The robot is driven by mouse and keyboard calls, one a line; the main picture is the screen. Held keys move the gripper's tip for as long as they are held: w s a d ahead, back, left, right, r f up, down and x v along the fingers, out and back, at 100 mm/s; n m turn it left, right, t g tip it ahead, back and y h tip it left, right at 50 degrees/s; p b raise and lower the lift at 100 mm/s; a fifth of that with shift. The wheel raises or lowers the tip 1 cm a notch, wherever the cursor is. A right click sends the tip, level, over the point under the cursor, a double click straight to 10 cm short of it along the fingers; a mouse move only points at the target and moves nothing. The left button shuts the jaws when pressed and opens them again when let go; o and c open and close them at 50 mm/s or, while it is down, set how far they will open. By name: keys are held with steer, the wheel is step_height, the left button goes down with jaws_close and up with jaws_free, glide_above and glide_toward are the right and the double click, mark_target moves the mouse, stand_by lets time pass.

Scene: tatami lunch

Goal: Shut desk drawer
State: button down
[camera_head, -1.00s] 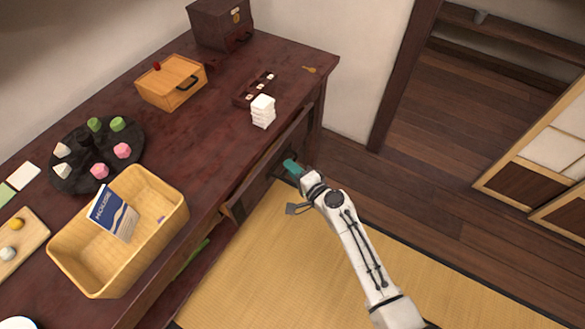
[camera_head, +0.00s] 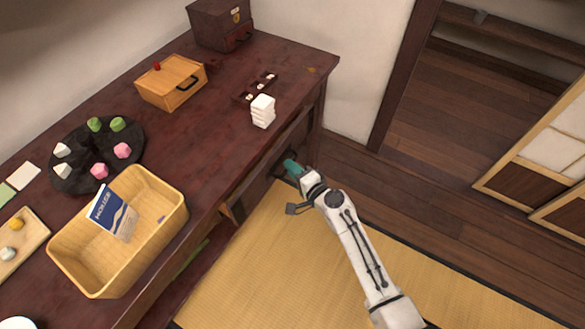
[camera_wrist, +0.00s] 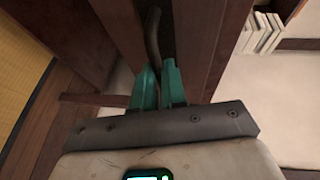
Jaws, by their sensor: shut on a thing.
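The desk (camera_head: 215,120) is dark red-brown wood. Its drawer (camera_head: 236,207) is under the top on the side facing me and looks slightly out from the desk's face. My gripper (camera_head: 289,165), with teal fingers, is at the drawer front below the desk's right end. In the wrist view, the teal fingers (camera_wrist: 157,86) are shut on a dark curved drawer handle (camera_wrist: 153,38). The drawer's inside is hidden, and the exact gap is hard to tell.
On the desk are a wicker basket (camera_head: 70,262) with a blue-and-white book, a black sweets tray (camera_head: 75,150), a wooden box (camera_head: 168,85), a stack of white blocks (camera_head: 262,112) and a dark chest (camera_head: 222,22). Tatami (camera_head: 270,260) beside the desk is clear. A doorway opens at right.

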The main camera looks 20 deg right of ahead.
mark_target(278, 162)
steer(key=w+a, duration=0.2)
steer(key=w, duration=0.1)
steer(key=shift+w+a+f+b, duration=0.1)
steer(key=shift+w+a+b, duration=0.2)
steer(key=shift+b, duration=0.1)
steer(key=c, duration=1.2)
jaws_free()
steer(key=p+v, duration=0.1)
steer(key=v, duration=0.9)
steer(key=shift+s+p, duration=0.35)
